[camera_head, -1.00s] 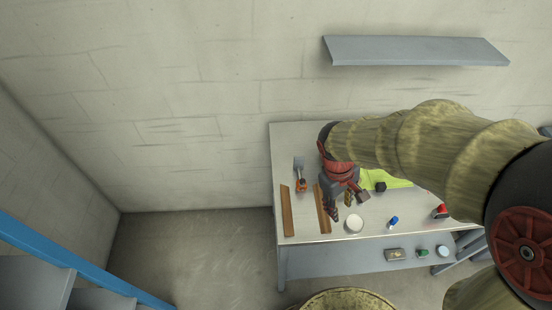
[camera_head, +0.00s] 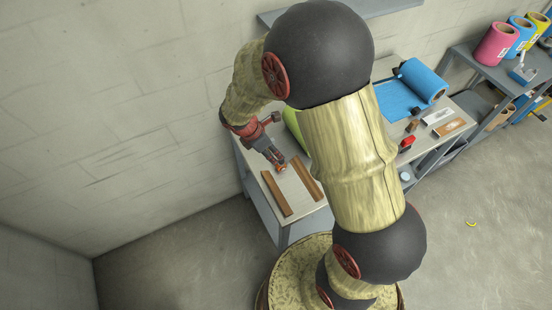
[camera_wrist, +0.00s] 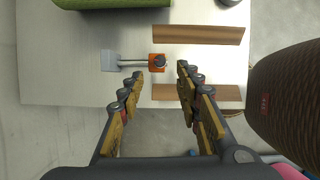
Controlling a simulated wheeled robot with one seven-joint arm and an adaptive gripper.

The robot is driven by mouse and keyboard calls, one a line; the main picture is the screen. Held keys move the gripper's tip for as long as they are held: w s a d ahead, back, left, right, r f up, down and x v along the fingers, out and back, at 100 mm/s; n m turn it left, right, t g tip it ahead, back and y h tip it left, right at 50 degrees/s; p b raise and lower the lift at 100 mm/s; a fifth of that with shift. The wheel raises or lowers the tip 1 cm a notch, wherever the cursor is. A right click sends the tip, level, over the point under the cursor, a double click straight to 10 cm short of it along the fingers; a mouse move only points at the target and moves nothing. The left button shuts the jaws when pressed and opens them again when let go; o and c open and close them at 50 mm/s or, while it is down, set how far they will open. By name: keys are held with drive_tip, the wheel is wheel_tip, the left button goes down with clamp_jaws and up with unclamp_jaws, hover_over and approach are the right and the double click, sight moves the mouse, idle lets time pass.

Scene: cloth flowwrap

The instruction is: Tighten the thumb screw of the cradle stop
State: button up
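The cradle stop shows in the wrist view as an orange block (camera_wrist: 157,66) on a grey rod (camera_wrist: 132,62), with a light grey plate (camera_wrist: 110,61) at the rod's left end. A dark round knob (camera_wrist: 160,61), which looks like the thumb screw, sits on the orange block. My gripper (camera_wrist: 160,71) is open and empty. Its fingertips lie to either side of the block in the picture, and their height above it cannot be told. In the head view my gripper (camera_head: 280,163) is over the table near the orange block (camera_head: 281,169), which is mostly hidden.
A green roll (camera_wrist: 110,3) is at that view's top edge. The pale table (camera_head: 243,150) has bare room around the stop.

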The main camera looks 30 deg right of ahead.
drive_tip(key=b+x, duration=0.1)
drive_tip(key=x, duration=0.7)
drive_tip(key=shift+b, duration=0.35)
drive_tip(key=shift+c, duration=1.1)
drive_tip(key=shift+a, duration=0.1)
clamp_jaws()
